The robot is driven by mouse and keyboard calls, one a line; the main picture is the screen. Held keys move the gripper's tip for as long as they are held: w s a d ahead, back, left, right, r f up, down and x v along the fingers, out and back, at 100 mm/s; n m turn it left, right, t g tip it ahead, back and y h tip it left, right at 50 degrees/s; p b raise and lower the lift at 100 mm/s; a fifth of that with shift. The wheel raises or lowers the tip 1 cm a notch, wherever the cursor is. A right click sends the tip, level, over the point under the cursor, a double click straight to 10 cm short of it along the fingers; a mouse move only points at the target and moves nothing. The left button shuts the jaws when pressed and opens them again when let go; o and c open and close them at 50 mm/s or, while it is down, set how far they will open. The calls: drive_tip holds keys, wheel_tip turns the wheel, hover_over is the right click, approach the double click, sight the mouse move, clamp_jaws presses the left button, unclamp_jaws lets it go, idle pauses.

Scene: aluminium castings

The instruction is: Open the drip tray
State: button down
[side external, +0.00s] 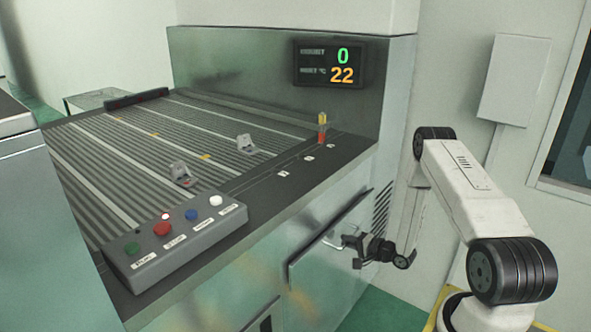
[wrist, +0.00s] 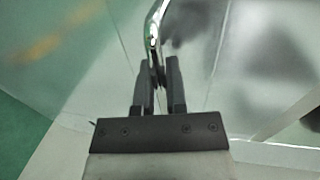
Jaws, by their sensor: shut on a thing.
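The drip tray front (side external: 318,275) is a flat grey metal panel low in the machine's side, with a dark upper edge. I cannot tell for sure whether it stands out from the cabinet. Its handle (side external: 329,243) is a bent shiny metal bar. My gripper (side external: 346,241) is at the handle, reaching in from the right. In the wrist view, my gripper (wrist: 159,68) has its two dark fingers shut on the chrome handle (wrist: 152,28), which curves up and away between the fingertips. The inside of the tray is hidden.
A control box (side external: 178,245) with coloured buttons sits on the machine's front corner. The ribbed conveyor bed (side external: 120,160) carries two small grey castings (side external: 180,174). A display (side external: 329,64) is on the back panel. Green floor (side external: 375,310) is clear before the tray.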

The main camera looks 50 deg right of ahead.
drive_tip(key=f+v, duration=0.1)
drive_tip(key=v, duration=0.6)
drive_tip(key=shift+s+f, duration=0.25)
drive_tip(key=shift+s, duration=0.1)
drive_tip(key=c, duration=0.7)
unclamp_jaws()
drive_tip(key=shift+w, duration=0.15)
